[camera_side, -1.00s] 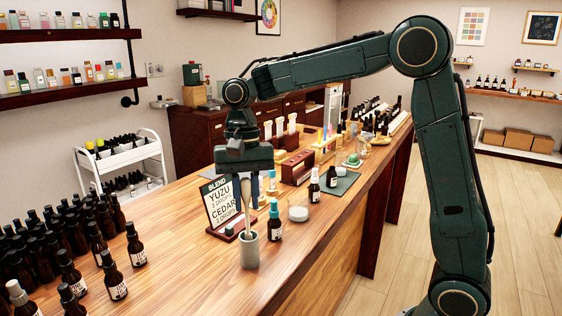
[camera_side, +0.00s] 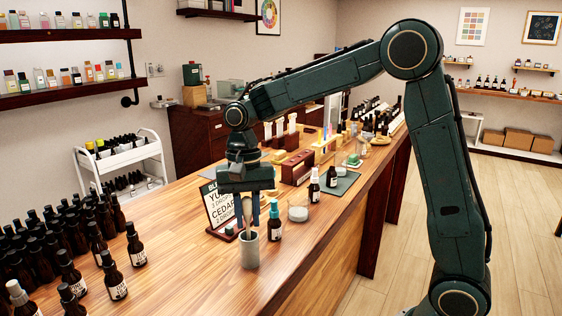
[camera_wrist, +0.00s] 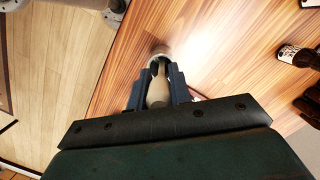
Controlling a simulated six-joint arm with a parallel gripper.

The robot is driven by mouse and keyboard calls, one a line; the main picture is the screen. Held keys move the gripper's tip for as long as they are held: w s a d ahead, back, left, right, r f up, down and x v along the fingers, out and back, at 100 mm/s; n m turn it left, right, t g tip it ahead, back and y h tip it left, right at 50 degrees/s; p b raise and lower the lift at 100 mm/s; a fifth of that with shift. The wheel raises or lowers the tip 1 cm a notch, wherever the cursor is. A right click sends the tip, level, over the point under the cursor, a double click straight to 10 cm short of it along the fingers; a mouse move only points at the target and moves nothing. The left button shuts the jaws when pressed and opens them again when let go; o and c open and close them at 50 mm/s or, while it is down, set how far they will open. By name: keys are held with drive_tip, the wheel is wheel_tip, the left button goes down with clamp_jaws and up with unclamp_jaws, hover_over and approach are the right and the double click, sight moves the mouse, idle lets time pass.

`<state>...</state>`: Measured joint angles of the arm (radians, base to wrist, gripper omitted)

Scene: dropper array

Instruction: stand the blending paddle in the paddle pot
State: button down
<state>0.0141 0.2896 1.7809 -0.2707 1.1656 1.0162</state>
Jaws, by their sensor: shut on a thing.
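The blending paddle (camera_side: 247,214) is a pale, slim stick held upright in my gripper (camera_side: 256,222). My gripper points down and its two blue fingers are shut on the paddle's upper part. The paddle pot (camera_side: 249,251) is a small grey cup on the wooden counter, directly below. The paddle's lower end is inside the pot's mouth. In the wrist view the paddle (camera_wrist: 158,92) lies between the fingers (camera_wrist: 158,85), and the pot's rim (camera_wrist: 161,52) shows around its far end. Whether the paddle touches the pot's bottom is hidden.
A dropper bottle with a teal cap (camera_side: 274,222) stands close right of the pot. A recipe sign (camera_side: 219,208) stands behind it. A white round dish (camera_side: 298,214) is further right. Many brown bottles (camera_side: 110,275) crowd the left. The counter in front of the pot is clear.

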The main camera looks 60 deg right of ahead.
drive_tip(key=c, duration=1.3)
unclamp_jaws()
drive_tip(key=shift+w+d+r, duration=0.15)
drive_tip(key=shift+r, duration=1.1)
drive_tip(key=shift+w+d+r, duration=0.1)
drive_tip(key=shift+d+r, duration=0.05)
drive_tip(key=shift+r, duration=1.15)
drive_tip(key=shift+w+d+r, duration=0.15)
drive_tip(key=shift+r, duration=1.1)
